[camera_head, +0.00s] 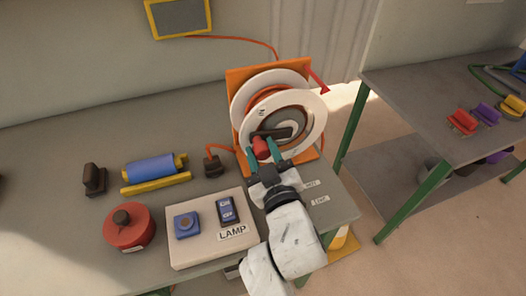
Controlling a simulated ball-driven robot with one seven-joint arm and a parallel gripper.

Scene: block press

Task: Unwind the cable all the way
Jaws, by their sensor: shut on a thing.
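A cable reel with white flanges (317,109) stands upright against an orange backplate (236,77) at the back right of the bench. Orange cable (262,97) shows wound between the flanges. A dark crank arm (292,131) crosses the front of the reel, with a red handle (261,149) at its lower left end. My gripper (262,154) reaches up from below, and its teal fingers are shut on the red handle. My arm hides the lower part of the mount and some of the bench.
An orange cable (222,149) runs to a dark block (212,167) left of the reel. A lamp switch box (212,248), a red round container (129,229) and a blue roller (151,169) lie further left. A second table (401,97) stands at right across a gap.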

